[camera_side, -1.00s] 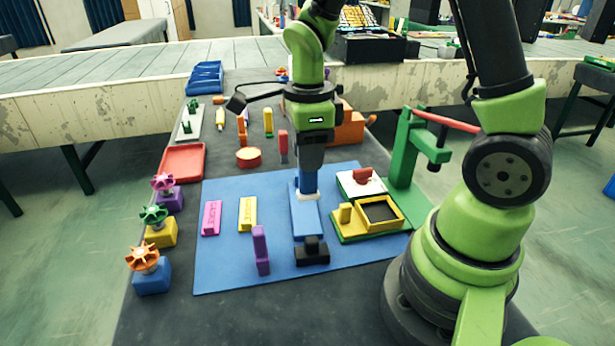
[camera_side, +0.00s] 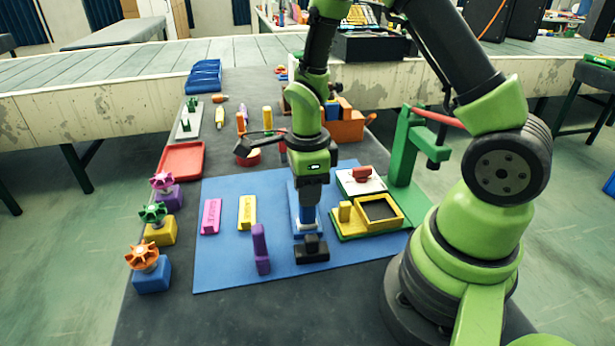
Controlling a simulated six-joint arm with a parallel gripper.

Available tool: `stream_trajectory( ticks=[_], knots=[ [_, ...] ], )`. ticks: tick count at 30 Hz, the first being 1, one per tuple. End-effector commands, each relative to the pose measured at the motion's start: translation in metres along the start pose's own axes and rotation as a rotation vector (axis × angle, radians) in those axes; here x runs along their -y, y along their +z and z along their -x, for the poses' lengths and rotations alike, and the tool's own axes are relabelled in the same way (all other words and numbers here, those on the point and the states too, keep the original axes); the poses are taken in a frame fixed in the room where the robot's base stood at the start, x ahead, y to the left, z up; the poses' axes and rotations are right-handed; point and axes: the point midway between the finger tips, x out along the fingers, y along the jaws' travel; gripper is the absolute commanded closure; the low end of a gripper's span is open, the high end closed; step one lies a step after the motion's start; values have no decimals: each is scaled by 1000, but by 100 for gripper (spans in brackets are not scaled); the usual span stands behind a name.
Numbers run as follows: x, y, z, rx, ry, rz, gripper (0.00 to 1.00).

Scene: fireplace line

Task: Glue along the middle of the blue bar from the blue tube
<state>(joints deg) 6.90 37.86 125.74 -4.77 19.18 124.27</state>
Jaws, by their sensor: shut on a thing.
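My gripper (camera_side: 311,198) is shut on the blue tube (camera_side: 309,213) and holds it upright, nozzle end down, over the near part of the blue bar. The blue bar (camera_side: 294,203) lies lengthwise on the blue mat (camera_side: 220,265), largely hidden behind my gripper and the tube. A black block (camera_side: 312,251) sits at the bar's near end. White shows at the tube's lower end; I cannot tell whether it touches the bar or whether there is glue on it.
Yellow (camera_side: 247,213) and magenta (camera_side: 211,217) bars lie further left. A yellow-framed box (camera_side: 381,212) and a green stand (camera_side: 402,160) are at right. The mat's front left is clear.

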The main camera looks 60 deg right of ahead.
Motion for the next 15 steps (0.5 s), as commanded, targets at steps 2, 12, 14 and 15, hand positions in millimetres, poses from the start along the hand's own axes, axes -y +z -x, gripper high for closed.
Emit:
stream_trajectory(
  ticks=[2,12,14,15],
  knots=[
    [9,0,2,3,-4,-3,100],
    [40,-3,0,3,-4,-2,100],
    [45,-4,-2,2,-3,-2,100],
    [49,-4,-1,3,-4,-2,100]
  ],
)
